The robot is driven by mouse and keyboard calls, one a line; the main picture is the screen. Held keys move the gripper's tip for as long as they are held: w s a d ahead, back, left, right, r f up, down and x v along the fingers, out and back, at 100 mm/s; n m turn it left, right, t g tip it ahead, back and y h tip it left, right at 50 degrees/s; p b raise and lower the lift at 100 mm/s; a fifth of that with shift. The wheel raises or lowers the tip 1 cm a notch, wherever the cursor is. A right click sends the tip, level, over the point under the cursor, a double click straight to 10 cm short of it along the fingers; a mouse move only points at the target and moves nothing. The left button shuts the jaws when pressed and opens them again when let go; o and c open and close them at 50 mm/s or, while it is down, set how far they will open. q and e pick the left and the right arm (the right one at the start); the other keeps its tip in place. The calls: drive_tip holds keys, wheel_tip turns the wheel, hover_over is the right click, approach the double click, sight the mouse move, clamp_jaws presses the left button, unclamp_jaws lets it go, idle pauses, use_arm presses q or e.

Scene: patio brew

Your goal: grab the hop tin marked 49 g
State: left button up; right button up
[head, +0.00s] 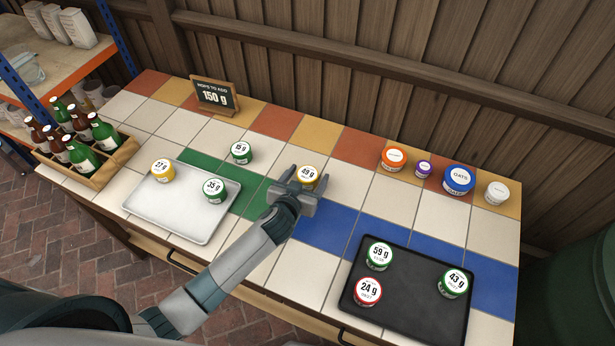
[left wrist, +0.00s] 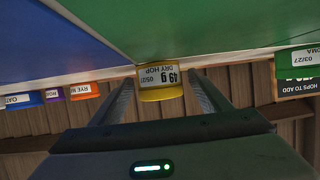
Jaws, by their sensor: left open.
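The hop tin marked 49 g (head: 308,174) is a small yellow tin with a white label, standing on the tiled counter near its middle. It also shows in the left wrist view (left wrist: 161,82), upside down, with "49 g" and "DRY HOP" on its label. My left gripper (head: 296,182) is open at the tin's near side. In the left wrist view its two fingers (left wrist: 160,95) point toward the tin, one on each side, with the tin at the fingertips. Whether they touch it cannot be told. My right gripper is not in view.
A light tray (head: 190,222) at left holds tins marked 27 g and 35 g. A green tin (head: 241,152) stands behind it. A black tray (head: 405,325) at right holds several tins. A sign (head: 214,96) reads 150 g. Several jars, including OATS (head: 459,180), stand along the back right.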

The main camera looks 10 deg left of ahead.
sight(308, 174)
use_arm(q)
drive_tip(key=c, duration=1.2)
drive_tip(key=shift+o, duration=0.2)
drive_tip(key=shift+r, duration=0.5)
wheel_tip(308, 174, up, 3)
drive_tip(key=shift+r+b, duration=0.15)
drive_tip(key=shift+b, duration=0.3)
drive_tip(key=s+d+r+b, duration=0.2)
drive_tip(key=d+r, duration=0.4)
drive_tip(key=d, duration=0.5)
drive_tip(key=shift+s+d+r+b, duration=0.2)
drive_tip(key=shift+r+b, duration=0.15)
drive_tip(key=shift+b, duration=0.15)
